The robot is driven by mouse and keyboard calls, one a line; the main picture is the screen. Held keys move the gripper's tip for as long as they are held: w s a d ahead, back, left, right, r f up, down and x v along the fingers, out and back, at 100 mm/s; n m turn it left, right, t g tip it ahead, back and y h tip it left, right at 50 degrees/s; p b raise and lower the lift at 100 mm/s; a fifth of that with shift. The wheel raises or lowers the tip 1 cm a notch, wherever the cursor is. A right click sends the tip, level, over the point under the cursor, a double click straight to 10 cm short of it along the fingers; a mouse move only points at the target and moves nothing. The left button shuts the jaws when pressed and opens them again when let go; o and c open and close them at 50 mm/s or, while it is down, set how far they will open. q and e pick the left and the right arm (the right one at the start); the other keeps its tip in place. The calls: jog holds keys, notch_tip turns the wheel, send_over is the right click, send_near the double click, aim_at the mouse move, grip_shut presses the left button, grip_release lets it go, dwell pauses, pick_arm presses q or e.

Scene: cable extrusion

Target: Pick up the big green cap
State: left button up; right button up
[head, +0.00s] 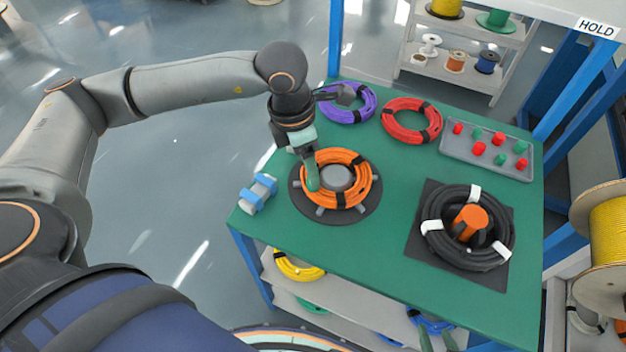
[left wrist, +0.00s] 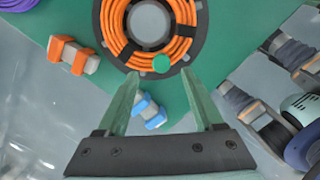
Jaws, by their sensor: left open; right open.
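A round green cap-like disc (left wrist: 161,63) lies at the near edge of the orange cable coil (left wrist: 112,30) in the left wrist view. It sits ahead of and between the fingers of my left gripper (left wrist: 165,103), which is open and empty. In the head view the left gripper (head: 312,180) is over the left side of the orange coil (head: 357,190) and hides much of that spot.
The green table (head: 385,265) also holds a black coil (head: 435,245) around an orange post, a red coil (head: 432,130), a purple coil (head: 365,108) and a blue-banded clamp (head: 258,192). The grey tray (head: 460,150) is at the back right. Blue posts rise at the table's back corners.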

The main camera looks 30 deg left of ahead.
pick_arm(q)
jog(key=f, duration=0.4)
jog(key=shift+w+d, duration=0.2)
jog(key=shift+d, duration=0.15)
jog(key=shift+c, duration=0.4)
grip_shut()
